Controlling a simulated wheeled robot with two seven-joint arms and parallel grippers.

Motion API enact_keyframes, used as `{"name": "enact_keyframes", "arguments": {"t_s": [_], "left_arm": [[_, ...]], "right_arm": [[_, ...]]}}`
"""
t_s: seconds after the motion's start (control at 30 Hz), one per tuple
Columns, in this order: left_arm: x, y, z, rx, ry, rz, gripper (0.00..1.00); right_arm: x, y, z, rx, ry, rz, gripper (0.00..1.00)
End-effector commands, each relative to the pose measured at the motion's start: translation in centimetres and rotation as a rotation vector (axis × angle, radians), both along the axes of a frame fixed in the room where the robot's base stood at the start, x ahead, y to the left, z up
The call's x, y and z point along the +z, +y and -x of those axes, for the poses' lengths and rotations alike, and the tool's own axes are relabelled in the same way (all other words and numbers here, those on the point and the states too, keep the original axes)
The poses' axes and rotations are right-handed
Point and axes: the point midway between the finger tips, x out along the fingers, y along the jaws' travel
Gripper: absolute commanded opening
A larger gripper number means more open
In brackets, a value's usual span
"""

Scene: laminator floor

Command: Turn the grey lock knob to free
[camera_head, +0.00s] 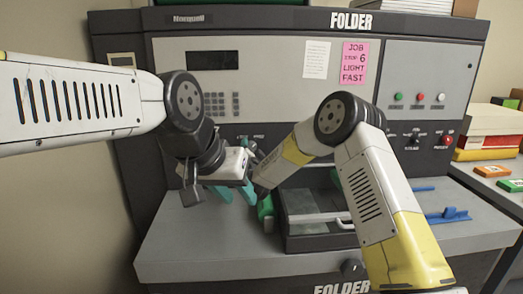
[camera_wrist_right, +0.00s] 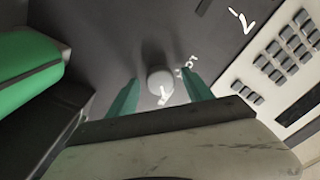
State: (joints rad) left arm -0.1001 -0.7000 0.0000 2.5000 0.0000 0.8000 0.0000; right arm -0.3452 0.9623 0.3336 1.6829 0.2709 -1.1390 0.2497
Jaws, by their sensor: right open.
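The grey lock knob (camera_wrist_right: 160,82) shows in the right wrist view as a round grey knob with a white mark, on the machine's dark panel. My right gripper (camera_wrist_right: 161,92) is open, with one teal finger on each side of the knob; I cannot tell whether either finger touches it. White lettering beside the knob is partly hidden by a finger. In the head view my right gripper (camera_head: 248,147) is at the panel below the keypad, and the knob is hard to make out there. My left gripper (camera_head: 237,193) hangs lower, open and empty, above the machine's front shelf.
The folder machine has a keypad (camera_head: 221,104) above the knob. A green rounded part (camera_head: 265,208) lies below my right gripper and shows large in the right wrist view (camera_wrist_right: 25,65). A dark tray (camera_head: 305,238) sits on the grey shelf (camera_head: 190,245). Other controls are right (camera_head: 415,140).

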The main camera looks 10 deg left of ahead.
Motion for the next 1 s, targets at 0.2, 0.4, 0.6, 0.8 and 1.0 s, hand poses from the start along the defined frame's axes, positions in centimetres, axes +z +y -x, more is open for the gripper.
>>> {"name": "enact_keyframes", "arguments": {"t_s": [0.2, 0.4, 0.6, 0.8, 1.0], "left_arm": [[0.0, 0.0, 0.0, 0.000, 0.000, 0.000, 0.36], [0.0, 0.0, 0.0, 0.000, 0.000, 0.000, 0.36], [0.0, 0.0, 0.0, 0.000, 0.000, 0.000, 0.36], [0.0, 0.0, 0.0, 0.000, 0.000, 0.000, 0.36], [0.0, 0.0, 0.0, 0.000, 0.000, 0.000, 0.36]], "right_arm": [[-0.1, -0.5, 2.1, 0.002, 0.002, 0.002, 0.59], [-0.3, -1.5, 5.4, 0.002, 0.000, 0.001, 0.59], [-0.4, -2.0, 7.3, 0.001, 0.001, 0.000, 0.59], [-0.4, -2.1, 7.5, 0.000, 0.000, 0.000, 0.59], [0.0, -2.3, 7.4, 0.005, 0.002, 0.005, 0.59]]}}
